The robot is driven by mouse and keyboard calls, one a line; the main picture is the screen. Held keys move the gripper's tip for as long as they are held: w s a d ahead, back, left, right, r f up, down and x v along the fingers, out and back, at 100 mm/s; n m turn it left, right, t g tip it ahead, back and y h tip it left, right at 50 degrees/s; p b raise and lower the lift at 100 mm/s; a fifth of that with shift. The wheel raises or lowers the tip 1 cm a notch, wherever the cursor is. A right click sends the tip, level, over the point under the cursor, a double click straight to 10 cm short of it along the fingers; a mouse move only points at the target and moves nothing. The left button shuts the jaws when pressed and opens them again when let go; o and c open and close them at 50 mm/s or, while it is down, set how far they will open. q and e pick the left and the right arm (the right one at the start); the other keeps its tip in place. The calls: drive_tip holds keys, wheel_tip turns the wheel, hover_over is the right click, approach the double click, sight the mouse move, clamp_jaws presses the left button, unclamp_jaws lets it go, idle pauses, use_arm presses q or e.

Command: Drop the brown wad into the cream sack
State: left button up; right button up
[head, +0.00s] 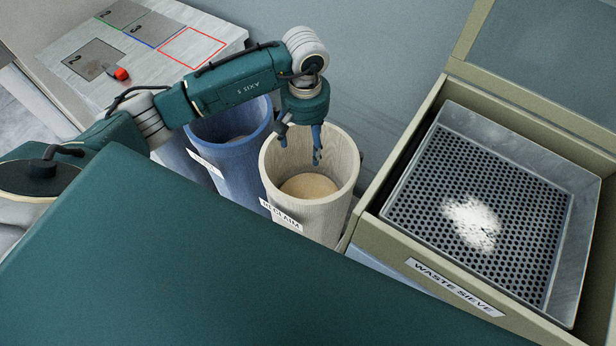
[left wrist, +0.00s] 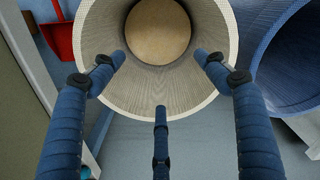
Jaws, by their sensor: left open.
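The cream sack (head: 330,215), labelled "RECLAIM", stands upright with its mouth open. A round, flat tan surface (head: 309,187) shows low inside it, and it also shows in the left wrist view (left wrist: 157,32). I see no separate brown wad in either view. My left gripper (head: 302,143) hangs over the mouth of the cream sack, pointing down. In the left wrist view its three blue fingers are spread, with nothing between them. My right gripper is not in view.
A blue sack (head: 232,148) stands just left of the cream one. A waste sieve (head: 440,170) with white fluff (head: 471,222) stands at the right. A bench with outlined squares and a red item (head: 121,74) is at the back left. A red object (left wrist: 59,38) shows beyond the sack.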

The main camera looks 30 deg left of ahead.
use_arm(q)
wheel_tip(320, 180, up, 6)
drive_tip(key=shift+r, duration=0.25)
idle(0.4)
